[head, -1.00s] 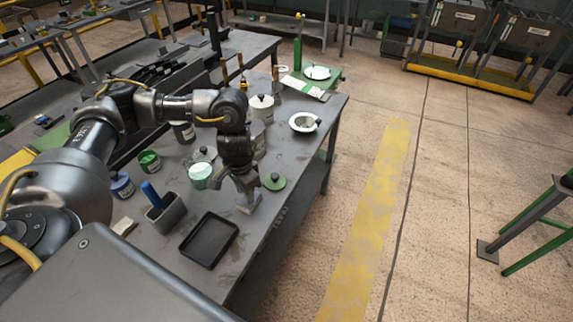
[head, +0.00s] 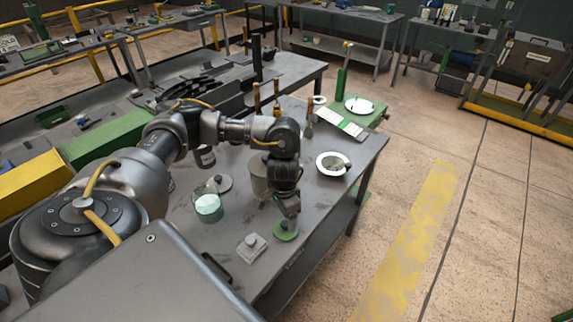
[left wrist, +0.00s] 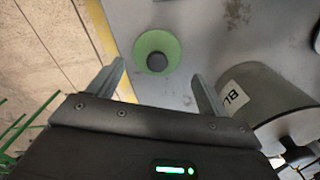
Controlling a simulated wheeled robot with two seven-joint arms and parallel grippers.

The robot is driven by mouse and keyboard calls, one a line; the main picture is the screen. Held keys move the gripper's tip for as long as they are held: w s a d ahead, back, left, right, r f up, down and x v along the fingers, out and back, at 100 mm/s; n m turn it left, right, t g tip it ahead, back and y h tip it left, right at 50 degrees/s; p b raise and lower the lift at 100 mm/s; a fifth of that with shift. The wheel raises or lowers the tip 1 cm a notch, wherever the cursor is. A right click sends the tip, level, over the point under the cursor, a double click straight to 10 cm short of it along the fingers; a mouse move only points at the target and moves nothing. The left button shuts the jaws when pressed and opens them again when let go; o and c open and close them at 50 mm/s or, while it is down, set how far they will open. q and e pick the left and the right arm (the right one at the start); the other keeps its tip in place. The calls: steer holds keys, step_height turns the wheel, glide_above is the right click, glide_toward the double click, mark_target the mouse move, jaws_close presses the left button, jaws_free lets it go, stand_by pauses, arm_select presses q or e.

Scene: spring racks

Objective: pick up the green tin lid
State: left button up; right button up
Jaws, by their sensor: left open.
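The green tin lid (head: 284,232) is a flat disc with a dark round knob, lying on the grey workbench (head: 325,210) near its right edge. In the left wrist view the lid (left wrist: 150,43) shows beyond the fingertips, between the lines of the two fingers. My left gripper (head: 290,208) points down just above the lid and hides part of it. In the left wrist view the gripper (left wrist: 158,75) is open and empty, its fingers apart from the lid. My right gripper is not in view.
A grey labelled tin (left wrist: 262,95) stands close beside my left gripper. A jar with pale green contents (head: 208,208), a grey lid (head: 220,183), a square knobbed piece (head: 252,247) and a white-rimmed bowl (head: 332,164) are also on the bench.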

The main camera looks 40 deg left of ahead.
mark_target(286, 223)
arm_select(q)
steer(key=shift+w+f, duration=0.1)
steer(key=shift+f, duration=0.8)
steer(key=f, duration=0.5)
steer(key=shift+d+b, duration=0.25)
steer(key=shift+b, duration=0.1)
steer(key=shift+r, duration=0.1)
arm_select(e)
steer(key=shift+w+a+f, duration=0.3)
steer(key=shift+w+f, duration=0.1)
arm_select(q)
steer(key=shift+c, duration=0.3)
steer(key=c, duration=0.7)
steer(key=shift+o, duration=0.2)
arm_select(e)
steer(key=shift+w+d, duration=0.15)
arm_select(q)
steer(key=shift+r, duration=0.1)
